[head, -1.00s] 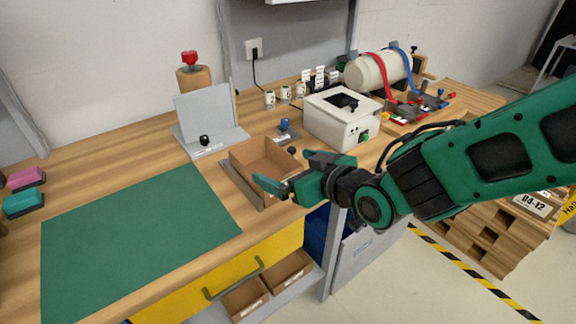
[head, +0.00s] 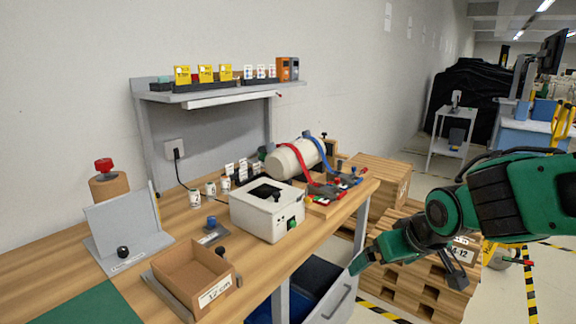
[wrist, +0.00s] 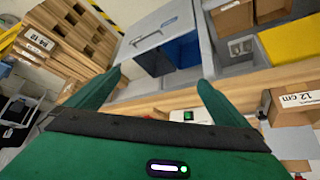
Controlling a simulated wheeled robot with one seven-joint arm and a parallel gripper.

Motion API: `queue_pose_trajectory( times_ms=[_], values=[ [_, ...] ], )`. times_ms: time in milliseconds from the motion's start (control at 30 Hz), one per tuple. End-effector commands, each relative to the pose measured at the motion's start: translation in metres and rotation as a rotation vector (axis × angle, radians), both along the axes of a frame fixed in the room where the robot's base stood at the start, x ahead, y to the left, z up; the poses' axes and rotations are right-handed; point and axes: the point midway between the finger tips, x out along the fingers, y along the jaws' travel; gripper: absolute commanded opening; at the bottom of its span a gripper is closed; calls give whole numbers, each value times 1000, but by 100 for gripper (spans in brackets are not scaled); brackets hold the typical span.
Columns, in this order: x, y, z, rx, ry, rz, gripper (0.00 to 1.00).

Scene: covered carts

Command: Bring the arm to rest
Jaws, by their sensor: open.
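My gripper (head: 362,262) is off the right end of the wooden bench, in front of the wooden pallets. My green arm reaches in from the right edge of the head view. In the wrist view my gripper (wrist: 158,80) has its two green fingers wide apart with nothing between them. Past the fingers that view shows the bench edge and a grey cabinet with a handle (wrist: 147,40).
The bench holds a cardboard box (head: 192,275), a white device (head: 266,210) and a white cylinder with red and blue straps (head: 294,159). Stacked pallets (head: 425,290) stand right of the bench. A grey cart (head: 452,138) stands farther back, beyond open floor.

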Motion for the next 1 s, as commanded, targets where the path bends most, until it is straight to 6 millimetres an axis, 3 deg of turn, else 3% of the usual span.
queue_pose_trajectory(
  times_ms=[33,200,300,400,500,633,1000],
  values=[
    [-14,-30,4,-7,42,-74,100],
    [-79,-110,4,-11,228,-308,100],
    [-123,-152,-4,6,343,-462,100],
    [-167,-179,-9,39,446,-594,100],
    [-201,-192,-12,75,524,-688,100],
    [-225,-197,-13,104,581,-752,100],
    [-228,-197,-13,108,587,-761,100]
  ],
)
